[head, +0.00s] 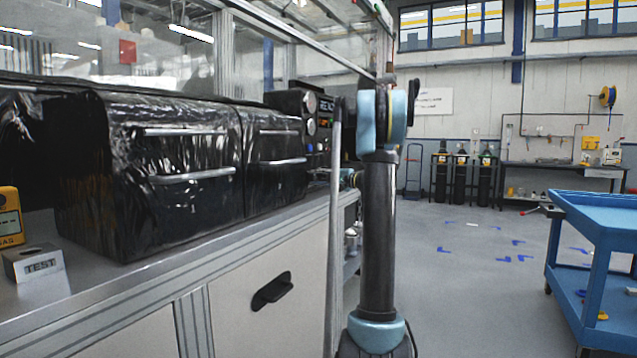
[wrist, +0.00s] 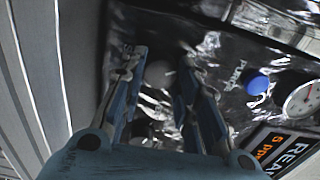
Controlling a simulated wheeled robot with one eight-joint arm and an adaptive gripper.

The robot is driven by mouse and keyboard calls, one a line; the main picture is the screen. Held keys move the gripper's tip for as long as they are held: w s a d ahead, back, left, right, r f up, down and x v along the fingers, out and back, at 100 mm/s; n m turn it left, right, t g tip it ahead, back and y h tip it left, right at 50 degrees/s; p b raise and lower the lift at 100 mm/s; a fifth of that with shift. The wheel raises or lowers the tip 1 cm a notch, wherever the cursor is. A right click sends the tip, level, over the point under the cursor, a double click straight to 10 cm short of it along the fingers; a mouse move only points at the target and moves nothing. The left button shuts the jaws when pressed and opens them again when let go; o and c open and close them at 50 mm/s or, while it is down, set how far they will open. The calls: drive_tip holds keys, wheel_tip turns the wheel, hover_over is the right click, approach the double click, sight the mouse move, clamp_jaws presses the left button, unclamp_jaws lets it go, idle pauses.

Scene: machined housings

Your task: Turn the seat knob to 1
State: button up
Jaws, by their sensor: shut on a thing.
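In the wrist view, the grey, round seat knob (wrist: 158,74) sits on a dark, shiny panel between the two fingers of my gripper (wrist: 163,66). The fingers are closed in on it from both sides. A label beginning with "S" is partly visible beside the left fingertip, and the rest is hidden. The knob's pointer and the number it stands at cannot be made out. In the head view, the dark panel (head: 287,101) stands beyond the black-wrapped boxes, and my gripper and the knob cannot be made out there.
A blue purge knob (wrist: 257,82), a gauge (wrist: 304,99) and a lit display (wrist: 270,146) lie right of my gripper. In the head view, black-wrapped boxes (head: 170,165) fill the bench (head: 170,262). A blue cart (head: 590,225) stands right, with open floor between.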

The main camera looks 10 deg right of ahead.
drive_tip(key=shift+f, duration=0.15)
drive_tip(key=o, duration=1.1)
drive_tip(key=shift+c, duration=0.2)
drive_tip(key=shift+d, duration=0.15)
drive_tip(key=v, duration=1.1)
drive_tip(key=shift+s+d, duration=0.2)
drive_tip(key=shift+d, duration=0.05)
